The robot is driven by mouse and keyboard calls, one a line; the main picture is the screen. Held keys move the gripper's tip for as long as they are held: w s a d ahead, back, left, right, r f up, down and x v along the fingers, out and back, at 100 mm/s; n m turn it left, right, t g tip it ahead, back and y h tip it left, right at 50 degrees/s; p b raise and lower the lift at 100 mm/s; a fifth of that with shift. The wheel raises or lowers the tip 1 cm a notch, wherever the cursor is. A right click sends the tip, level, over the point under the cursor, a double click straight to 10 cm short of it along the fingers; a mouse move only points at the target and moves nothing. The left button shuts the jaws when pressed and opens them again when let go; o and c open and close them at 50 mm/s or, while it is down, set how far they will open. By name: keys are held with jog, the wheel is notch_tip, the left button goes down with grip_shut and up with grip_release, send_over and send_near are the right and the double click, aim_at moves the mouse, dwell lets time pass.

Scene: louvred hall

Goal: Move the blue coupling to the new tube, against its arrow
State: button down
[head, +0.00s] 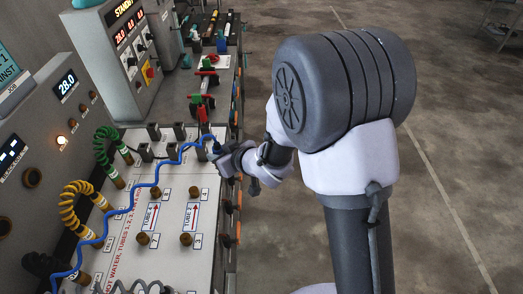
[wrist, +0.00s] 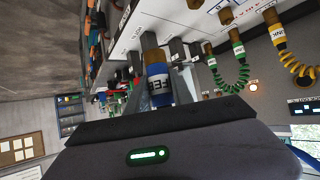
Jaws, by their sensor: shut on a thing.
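The blue coupling (wrist: 160,88), with a white band lettered "FEE…", sits between the jaws of my gripper (wrist: 160,100) in the wrist view. A brass end (wrist: 150,42) shows just beyond it; I cannot tell whether the coupling is seated on a port. In the head view my gripper (head: 216,151) is at the panel's right edge, and the coupling is largely hidden there. A blue hose (head: 157,172) runs from it across the panel (head: 170,265). Two tube markings with red arrows, the left arrow (head: 154,215) and the right arrow (head: 195,215), point up the picture between brass ports (head: 185,239).
Green (head: 103,150) and yellow (head: 72,200) coiled hoses are plugged in at the panel's left. Several dark blocks (head: 153,132) stand along its far side. A grey console (head: 115,50) rises behind. Open floor (head: 440,150) lies to the right.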

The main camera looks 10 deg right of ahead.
jog(key=s+a+r+n+g+y+p, duration=0.1)
jog(key=a+r+n+g+p, duration=0.1)
jog(key=a, duration=0.3)
jog(key=s+a+r+n+g+y+p, duration=0.1)
jog(key=s+a+n, duration=0.1)
jog(key=a, duration=0.3)
jog(key=f+b, duration=0.8)
jog(key=shift+w+d, duration=0.1)
jog(key=shift+w, duration=0.15)
jog(key=shift+r+p, duration=0.2)
jog(key=shift+p, duration=0.1)
jog(key=shift+f, duration=0.3)
jog(key=shift+f, duration=0.2)
jog(key=shift+f+b, duration=0.1)
jog(key=shift+b, duration=0.25)
